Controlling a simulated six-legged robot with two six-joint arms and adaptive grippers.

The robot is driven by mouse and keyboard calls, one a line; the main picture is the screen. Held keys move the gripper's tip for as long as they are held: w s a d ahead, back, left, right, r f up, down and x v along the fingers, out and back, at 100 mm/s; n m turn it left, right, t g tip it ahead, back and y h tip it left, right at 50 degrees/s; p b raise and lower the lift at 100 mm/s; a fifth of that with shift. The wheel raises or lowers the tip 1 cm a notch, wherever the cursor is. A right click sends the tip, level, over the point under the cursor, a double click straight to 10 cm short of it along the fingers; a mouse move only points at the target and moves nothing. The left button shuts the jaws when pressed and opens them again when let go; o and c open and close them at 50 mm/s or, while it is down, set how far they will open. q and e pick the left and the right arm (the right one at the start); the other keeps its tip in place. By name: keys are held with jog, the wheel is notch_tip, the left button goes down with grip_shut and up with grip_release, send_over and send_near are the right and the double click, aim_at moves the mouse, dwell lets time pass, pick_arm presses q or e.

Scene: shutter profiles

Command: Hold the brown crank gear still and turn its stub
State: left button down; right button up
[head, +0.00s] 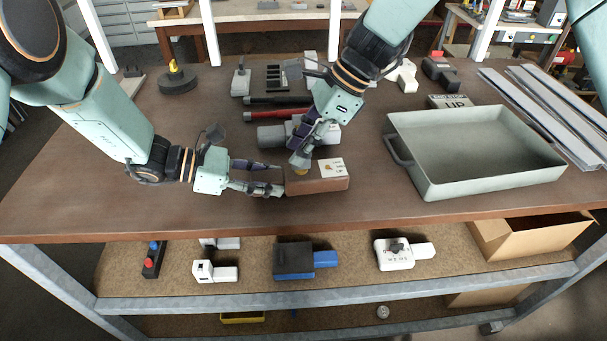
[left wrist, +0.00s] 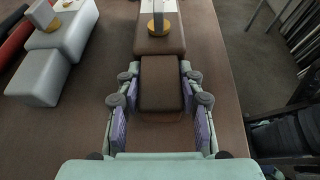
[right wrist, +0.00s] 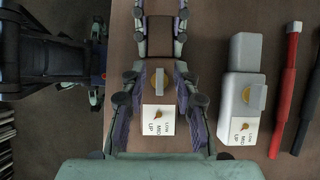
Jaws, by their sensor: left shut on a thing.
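The brown crank gear (head: 318,184) lies near the table's front edge. A white label with a brass pointer is on its top, reading MID and UP. Its stub (right wrist: 160,82) is an upright grey plate on a round brass base. My left gripper (head: 283,178) is shut on the gear's narrower brown end (left wrist: 161,90), one finger on each side. My right gripper (head: 303,158) points down over the gear from behind. In the right wrist view its fingers (right wrist: 160,78) stand open on both sides of the stub, with gaps showing. In the head view it partly hides the stub.
A similar grey crank gear (right wrist: 240,95) lies just behind the brown one. Red (head: 265,115) and black handles lie beyond it. A grey-green tray (head: 480,187) fills the right, beside metal profiles (head: 545,110). The table's left side is mostly clear. Several devices sit on the lower shelf.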

aim_at(299, 179)
jog(key=shift+f, duration=1.5)
grip_shut()
jog(key=n+g, duration=0.2)
jog(key=n, duration=0.1)
jog(key=shift+w+n, duration=0.1)
jog(key=shift+n, duration=0.3)
jog(key=shift+n+g+h, duration=0.5)
jog(key=shift+n+h, duration=0.1)
jog(key=shift+n, duration=0.5)
